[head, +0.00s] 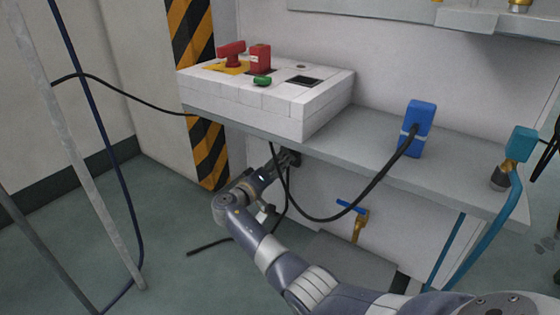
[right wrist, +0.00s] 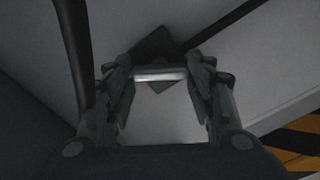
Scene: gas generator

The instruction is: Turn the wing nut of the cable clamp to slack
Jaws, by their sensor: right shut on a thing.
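My right gripper (head: 289,158) reaches under the front edge of the grey shelf, below the white panel box. In the right wrist view the two fingers of my right gripper (right wrist: 160,78) are shut on the ends of a short, silvery bar, the wing nut (right wrist: 160,74). The bar lies level across that picture. Behind it is a dark, diamond-shaped plate, which looks like the cable clamp (right wrist: 154,43). In the head view the wing nut and clamp are too small and hidden to make out. My left gripper is not in view.
A black cable (head: 345,215) hangs in a loop from the blue plug (head: 417,128) to beside my right gripper. The shelf (head: 380,160) is close above. A blue-handled tap (head: 352,208) is to the right. The floor (head: 165,190) at left is mostly clear.

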